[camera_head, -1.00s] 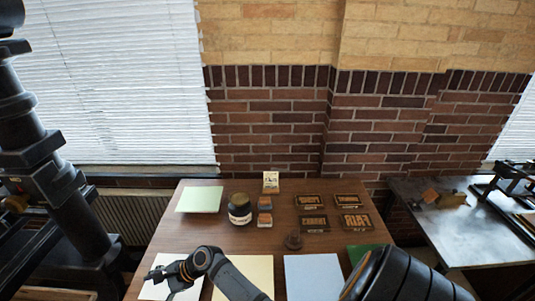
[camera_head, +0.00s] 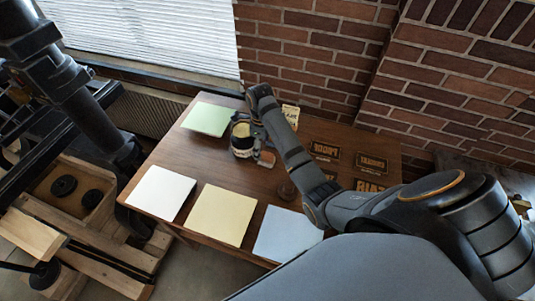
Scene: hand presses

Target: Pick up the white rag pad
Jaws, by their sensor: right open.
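My right arm reaches across the table, and my right gripper (camera_head: 251,127) is open and low over the dark jar (camera_head: 243,143) with its pale label. It partly covers the jar, and whether it touches the jar is unclear. A small orange-and-pale block (camera_head: 266,158) lies just right of the jar, beside the arm. I cannot make out for certain which item is the white rag pad. A flat white square sheet (camera_head: 161,193) lies at the table's front left. My left gripper is not in view.
The wooden table (camera_head: 185,160) also bears a green sheet (camera_head: 207,119), a yellow sheet (camera_head: 222,214), a blue sheet (camera_head: 287,235) and a small upright card (camera_head: 290,115). Dark lettered blocks (camera_head: 325,150) lie at the right.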

